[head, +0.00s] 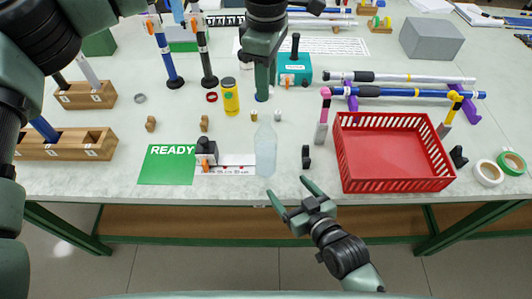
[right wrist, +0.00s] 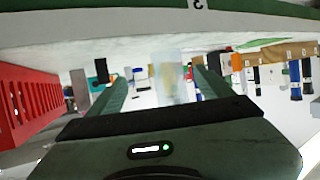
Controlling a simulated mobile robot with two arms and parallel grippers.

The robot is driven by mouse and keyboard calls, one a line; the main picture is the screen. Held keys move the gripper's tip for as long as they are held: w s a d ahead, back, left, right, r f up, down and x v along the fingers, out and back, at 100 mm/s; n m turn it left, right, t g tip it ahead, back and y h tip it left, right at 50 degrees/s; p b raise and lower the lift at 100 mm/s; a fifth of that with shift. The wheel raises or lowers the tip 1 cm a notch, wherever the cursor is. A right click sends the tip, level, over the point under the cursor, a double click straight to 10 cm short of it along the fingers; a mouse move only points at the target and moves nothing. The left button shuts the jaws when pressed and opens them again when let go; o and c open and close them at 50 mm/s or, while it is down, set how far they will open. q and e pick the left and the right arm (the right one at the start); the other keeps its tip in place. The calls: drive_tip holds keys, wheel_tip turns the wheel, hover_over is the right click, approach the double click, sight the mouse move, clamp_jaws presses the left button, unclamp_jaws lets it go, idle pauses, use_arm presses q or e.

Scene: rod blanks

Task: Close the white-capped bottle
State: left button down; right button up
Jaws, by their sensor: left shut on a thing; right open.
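A translucent, pale bottle (head: 265,152) stands near the table's front edge, and no white cap can be made out on its top. It also shows as a blurred pale shape in the right wrist view (right wrist: 167,78), beyond and between the fingers. A small white cylinder (head: 278,116) and a small tan one (head: 253,116) stand just behind it. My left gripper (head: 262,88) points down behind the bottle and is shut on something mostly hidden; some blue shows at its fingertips. My right gripper (head: 289,194) is open and empty, in front of the bottle and apart from it.
A red crate (head: 393,187) stands right of the bottle. A black-topped device (head: 206,152) and a green READY mat (head: 166,166) are to its left. A yellow bottle (head: 230,97) and a teal box (head: 296,71) stand behind. A small black piece (head: 306,157) is close on the right.

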drive_tip(key=shift+w+a+r+t+y, duration=0.35)
drive_tip(key=shift+a+r+t, duration=0.1)
drive_tip(key=shift+t, duration=0.15)
drive_tip(key=shift+w+a+r+t+y, duration=0.25)
drive_tip(key=shift+w+a+r+t, duration=0.15)
drive_tip(key=shift+t, duration=0.2)
drive_tip(key=shift+w+a+r+t+y, duration=0.1)
drive_tip(key=shift+a+r+t+y, duration=0.1)
drive_tip(key=shift+r+t, duration=0.15)
drive_tip(key=shift+w+a+r+t+y, duration=0.1)
drive_tip(key=shift+r+t+y, duration=0.15)
drive_tip(key=shift+t, duration=0.1)
drive_tip(key=x, duration=1.2)
clamp_jaws()
use_arm(q)
hover_over(266, 118)
drive_tip(key=shift+f, duration=2.5)
